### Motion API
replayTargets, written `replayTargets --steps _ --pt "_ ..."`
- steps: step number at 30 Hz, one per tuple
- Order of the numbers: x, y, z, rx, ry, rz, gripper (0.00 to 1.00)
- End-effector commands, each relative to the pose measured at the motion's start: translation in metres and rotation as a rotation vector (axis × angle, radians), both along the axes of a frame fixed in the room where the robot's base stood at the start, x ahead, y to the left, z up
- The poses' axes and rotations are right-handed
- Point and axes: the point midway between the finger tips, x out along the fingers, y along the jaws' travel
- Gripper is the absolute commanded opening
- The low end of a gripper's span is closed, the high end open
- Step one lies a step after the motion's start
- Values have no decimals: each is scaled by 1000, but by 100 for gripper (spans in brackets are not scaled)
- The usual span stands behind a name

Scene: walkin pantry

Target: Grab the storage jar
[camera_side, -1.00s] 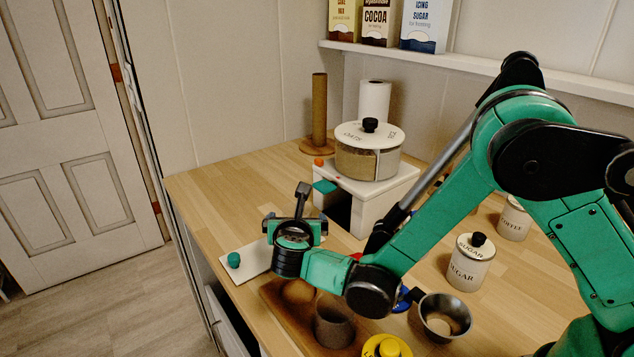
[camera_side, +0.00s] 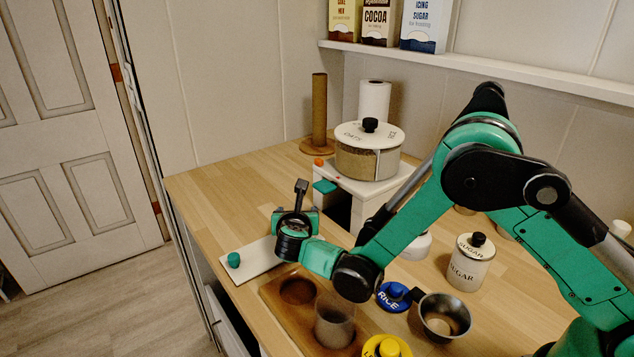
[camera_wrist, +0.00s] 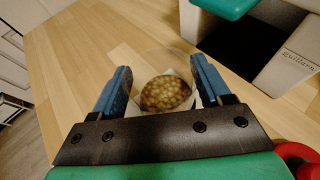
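The fingers are spread, with a visible gap to the jar on the left; contact on the right cannot be told. In the side view my gripper (camera_side: 295,215) is low over the counter near the white box, and its body hides the jar there. Other jars are an oats jar (camera_side: 367,162) on the white box and a white sugar canister (camera_side: 468,268).
A white board (camera_side: 252,265) with a green knob lies left of my gripper. A wooden tray (camera_side: 268,290) holds a clear cup (camera_side: 334,325). A blue rice lid (camera_side: 390,297), metal cup (camera_side: 444,318) and yellow lid (camera_side: 386,346) are nearby. The white box (camera_side: 372,192) stands behind.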

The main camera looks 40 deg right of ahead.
Motion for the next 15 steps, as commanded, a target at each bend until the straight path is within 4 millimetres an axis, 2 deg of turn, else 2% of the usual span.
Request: replayTargets --steps 1,3,15 --pt "0 0 0 0 0 0 29" --pt "0 0 0 0 0 0 9" --pt "0 0 6 0 0 0 8"
